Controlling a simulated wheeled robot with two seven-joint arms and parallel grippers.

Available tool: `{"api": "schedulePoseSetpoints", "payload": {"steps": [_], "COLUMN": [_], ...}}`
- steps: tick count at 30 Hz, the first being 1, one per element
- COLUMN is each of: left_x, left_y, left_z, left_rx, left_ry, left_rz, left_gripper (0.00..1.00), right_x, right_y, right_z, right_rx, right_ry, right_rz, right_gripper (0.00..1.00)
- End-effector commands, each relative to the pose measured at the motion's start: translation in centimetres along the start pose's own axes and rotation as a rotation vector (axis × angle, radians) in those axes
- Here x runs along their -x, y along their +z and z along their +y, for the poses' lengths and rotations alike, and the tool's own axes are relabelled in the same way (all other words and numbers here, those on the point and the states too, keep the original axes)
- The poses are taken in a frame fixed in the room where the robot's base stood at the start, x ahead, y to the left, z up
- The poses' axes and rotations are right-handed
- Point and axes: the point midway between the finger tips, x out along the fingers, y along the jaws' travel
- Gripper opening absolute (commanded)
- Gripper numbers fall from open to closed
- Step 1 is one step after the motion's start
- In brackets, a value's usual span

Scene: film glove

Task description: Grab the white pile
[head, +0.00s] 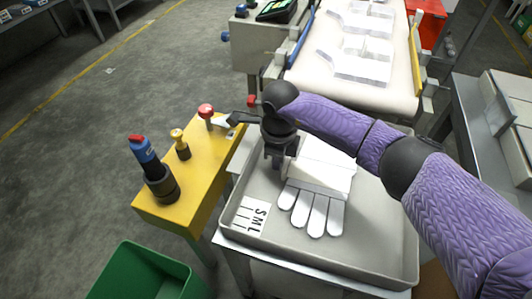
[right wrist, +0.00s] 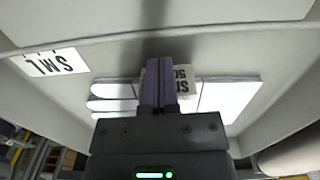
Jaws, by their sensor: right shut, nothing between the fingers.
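The white pile (head: 316,208) is a stack of flat white gloves with the fingers pointing toward the front of a grey tray (head: 370,272). It also shows in the right wrist view (right wrist: 222,92), with a printed band (right wrist: 184,84) across it, partly hidden by my fingers. My right gripper (head: 277,164) points down over the rear left part of the pile. In the right wrist view its two fingers (right wrist: 165,84) are together with nothing between them. I cannot tell whether the fingertips touch the pile. My left gripper is not in view.
A card marked S M L (head: 251,214) lies at the tray's left. A yellow stand (head: 196,187) with knobs and a blue tool (head: 145,152) is left of the tray. A green bin (head: 146,275) is at front left. A conveyor (head: 352,92) with white pieces is behind.

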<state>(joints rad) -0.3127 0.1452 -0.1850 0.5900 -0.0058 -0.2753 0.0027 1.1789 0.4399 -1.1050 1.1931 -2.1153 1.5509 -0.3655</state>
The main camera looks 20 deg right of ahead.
Motion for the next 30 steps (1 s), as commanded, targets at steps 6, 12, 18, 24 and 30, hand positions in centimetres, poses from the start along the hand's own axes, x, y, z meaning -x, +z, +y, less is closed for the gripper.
{"api": "schedulePoseSetpoints", "payload": {"steps": [6, 12, 18, 24, 30], "left_x": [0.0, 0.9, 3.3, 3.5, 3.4], "left_y": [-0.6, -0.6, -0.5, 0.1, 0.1], "left_z": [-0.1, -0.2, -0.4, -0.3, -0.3], "left_rx": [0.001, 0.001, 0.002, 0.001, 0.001], "left_ry": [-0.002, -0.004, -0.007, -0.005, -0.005], "left_rz": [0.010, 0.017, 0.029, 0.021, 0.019], "left_gripper": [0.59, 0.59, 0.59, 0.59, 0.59], "right_x": [0.0, 0.5, 0.6, 0.0, 0.0], "right_y": [-0.2, -1.1, -4.6, -5.6, -5.6], "right_z": [0.0, -0.1, 0.0, 0.0, 0.0], "right_rx": [0.000, -0.002, -0.002, 0.001, 0.000], "right_ry": [0.000, -0.003, -0.002, 0.000, 0.000], "right_rz": [0.000, 0.000, 0.001, 0.000, 0.000], "right_gripper": [0.00, 0.00, 0.00, 0.00, 0.00]}}
